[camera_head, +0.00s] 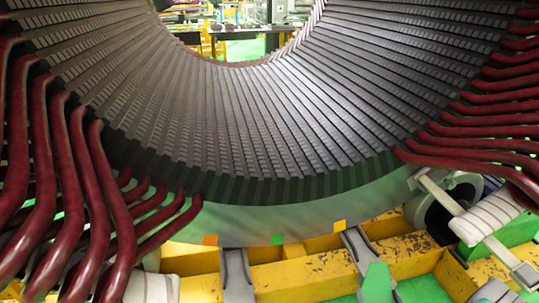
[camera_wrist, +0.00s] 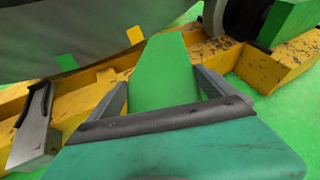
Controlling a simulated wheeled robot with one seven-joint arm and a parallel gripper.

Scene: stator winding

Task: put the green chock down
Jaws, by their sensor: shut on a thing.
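In the wrist view my gripper (camera_wrist: 155,95) shows as two grey fingers on either side of a long, tapered green chock (camera_wrist: 163,72). The gripper is shut on it. The chock's far end overlaps the lower edge of the big grey stator (camera_wrist: 85,30) in the picture; I cannot tell whether they touch. A teal block with a dark bar fills the near foreground and hides the near end. In the head view a green piece, apparently the chock (camera_head: 377,285), shows at the bottom edge, over the yellow frame (camera_head: 290,278). My gripper cannot be made out there.
Dark red coils (camera_head: 70,180) stick out at the left, with more coils (camera_head: 480,130) at the right. A grey bracket (camera_head: 238,270) stands on the frame, and a second bracket (camera_head: 357,248) stands beside the chock.

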